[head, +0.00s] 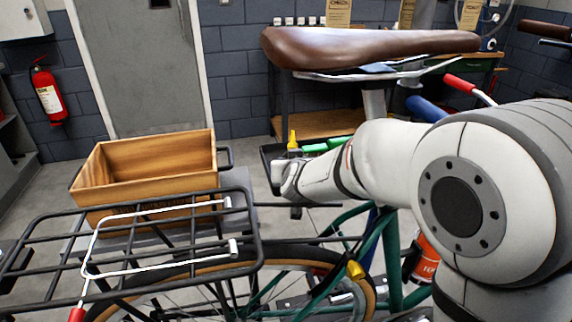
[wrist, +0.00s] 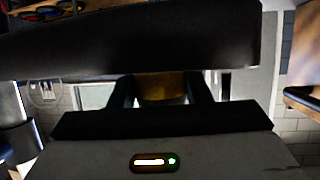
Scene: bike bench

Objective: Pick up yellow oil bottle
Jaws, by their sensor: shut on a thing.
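The yellow oil bottle (head: 292,141) shows in the head view as a small upright yellow tip just behind the end of my arm; its lower part is hidden. In the wrist view a dark yellow-brown body, the bottle (wrist: 163,86), sits between the two dark fingers. My gripper (wrist: 162,92) is shut on it, with one finger on each side. In the head view my fingers are mostly hidden behind my wrist.
A brown bike saddle (head: 370,45) stands above my arm. A black rack (head: 150,235) and an open wooden crate (head: 145,178) are at left. Green-handled things (head: 327,146) lie close beside the bottle. A green bike frame (head: 387,255) is below.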

